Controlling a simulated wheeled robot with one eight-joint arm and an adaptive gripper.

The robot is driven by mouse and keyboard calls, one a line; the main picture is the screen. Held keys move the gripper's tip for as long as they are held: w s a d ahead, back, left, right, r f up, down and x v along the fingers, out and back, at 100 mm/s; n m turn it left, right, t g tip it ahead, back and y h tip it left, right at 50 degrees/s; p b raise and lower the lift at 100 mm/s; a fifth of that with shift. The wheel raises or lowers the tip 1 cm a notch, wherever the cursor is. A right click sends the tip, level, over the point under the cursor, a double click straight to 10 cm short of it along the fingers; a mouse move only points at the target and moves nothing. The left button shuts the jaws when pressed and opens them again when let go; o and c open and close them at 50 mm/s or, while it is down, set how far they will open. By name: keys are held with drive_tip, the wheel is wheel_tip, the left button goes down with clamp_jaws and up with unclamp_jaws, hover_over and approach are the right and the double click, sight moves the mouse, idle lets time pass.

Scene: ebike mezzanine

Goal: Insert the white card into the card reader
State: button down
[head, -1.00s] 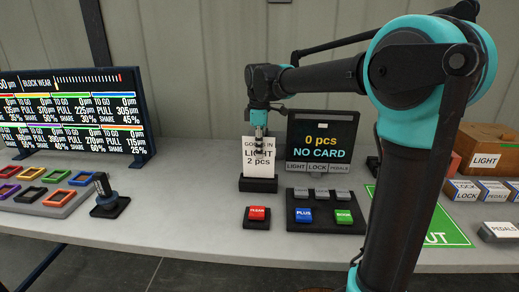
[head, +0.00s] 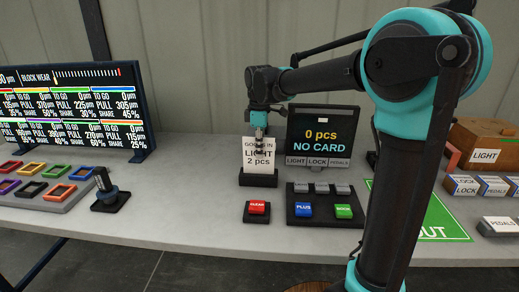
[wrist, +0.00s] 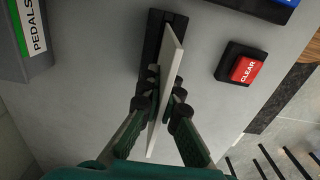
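The white card (head: 259,157), lettered "GOODS IN LIGHT 2 pcs", stands upright at the black slotted base (head: 258,180). This base seems to be the card reader. My gripper (head: 259,145) comes down from above with its fingers on either side of the card near its top. In the wrist view the fingers (wrist: 164,88) are shut on the card (wrist: 154,135), seen edge-on. The card runs slightly askew to the base (wrist: 153,38). Its lower edge is at the slot; how deep it sits is hidden. The display (head: 322,133) reads "0 pcs NO CARD".
A red CLEAR button (head: 257,208) stands just in front of the base. A panel with a blue PLUS (head: 304,209) and a green button (head: 344,211) lies to the right. A tray of coloured frames (head: 46,190) and a black stand (head: 108,199) are at left.

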drive_tip(key=shift+f, duration=0.65)
drive_tip(key=c, duration=1.6)
unclamp_jaws()
drive_tip(key=shift+c, duration=0.2)
wheel_tip(320, 180, up, 12)
drive_tip(key=shift+f, duration=0.1)
